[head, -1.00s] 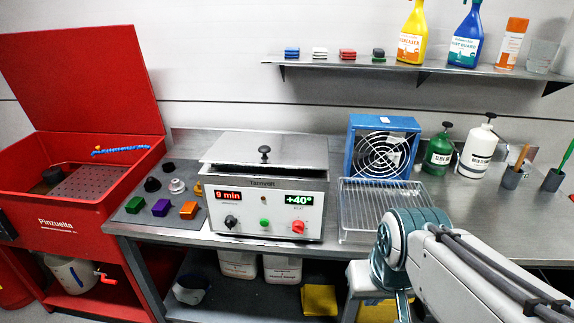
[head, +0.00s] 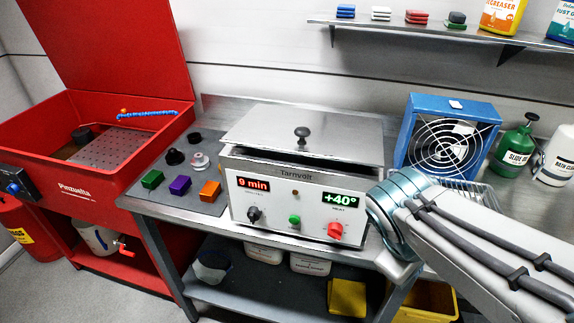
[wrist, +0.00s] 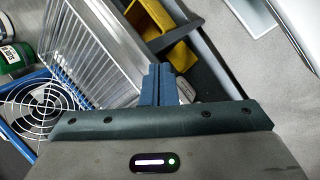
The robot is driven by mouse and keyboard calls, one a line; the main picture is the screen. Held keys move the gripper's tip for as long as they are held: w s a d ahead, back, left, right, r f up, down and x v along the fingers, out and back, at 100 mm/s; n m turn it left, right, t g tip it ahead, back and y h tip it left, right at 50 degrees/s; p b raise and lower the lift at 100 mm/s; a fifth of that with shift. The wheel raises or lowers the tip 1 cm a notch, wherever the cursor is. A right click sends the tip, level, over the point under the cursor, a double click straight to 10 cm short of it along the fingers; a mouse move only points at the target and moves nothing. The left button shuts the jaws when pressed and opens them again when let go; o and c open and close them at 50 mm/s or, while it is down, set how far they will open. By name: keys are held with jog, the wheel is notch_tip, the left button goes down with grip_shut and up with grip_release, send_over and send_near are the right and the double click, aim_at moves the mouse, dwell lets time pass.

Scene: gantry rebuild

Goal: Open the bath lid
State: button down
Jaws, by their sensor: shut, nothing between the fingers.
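The Tarnvolt bath (head: 290,202) stands on the steel bench in the head view. Its grey lid (head: 330,140) lies flat over the top, with a dark round knob (head: 302,132) on it. The front panel reads 9 min and +40°. My arm comes in from the right and covers part of the bench at the bath's right front corner. My gripper (wrist: 159,72) shows in the wrist view with its blue fingers together and nothing between them. It points down past the wire basket and the bench edge, apart from the bath. The bath is not in the wrist view.
A blue fan (head: 445,140) and green and white pump bottles (head: 514,146) stand right of the bath. A wire basket (wrist: 90,50) is beside the fan. Coloured blocks (head: 180,185) lie left. An open red washer (head: 90,190) stands far left. A shelf (head: 450,36) hangs above.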

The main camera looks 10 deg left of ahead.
jog(key=w+a+f+n+t+h+b, duration=0.1)
jog(key=w+a+n+t+h+b, duration=0.2)
jog(key=n, duration=0.4)
jog(key=n+t+y+b, duration=0.7)
jog(key=n+t, duration=0.7)
jog(key=n, duration=0.5)
send_near(277, 166)
jog(key=shift+h, duration=0.6)
jog(key=w+r, duration=0.1)
jog(key=w, duration=0.1)
jog(key=w+r, duration=0.1)
jog(key=w, duration=0.2)
jog(key=w+r+b, duration=0.1)
jog(key=w, duration=0.2)
jog(key=shift+d, duration=0.3)
jog(key=shift+r, duration=0.1)
